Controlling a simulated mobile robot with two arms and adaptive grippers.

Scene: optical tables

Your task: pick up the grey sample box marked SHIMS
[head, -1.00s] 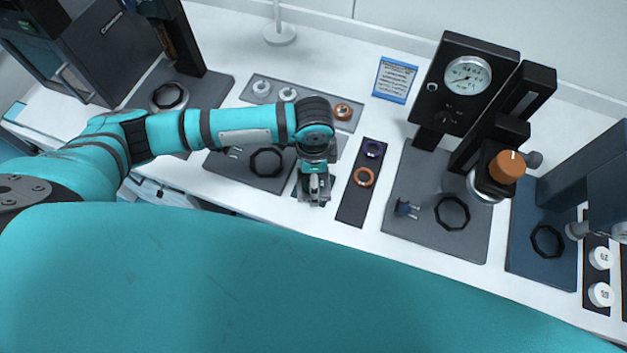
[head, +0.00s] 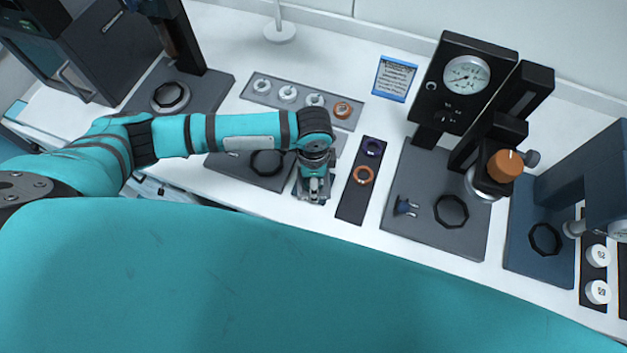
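I cannot make out a grey box marked SHIMS in the head view; no such lettering is readable. My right gripper is not in view.
A grey tray (head: 262,100) with several round pieces lies behind my arm. A gauge stand (head: 440,90) is at right. A blue-edged card (head: 394,79) lies at the back.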

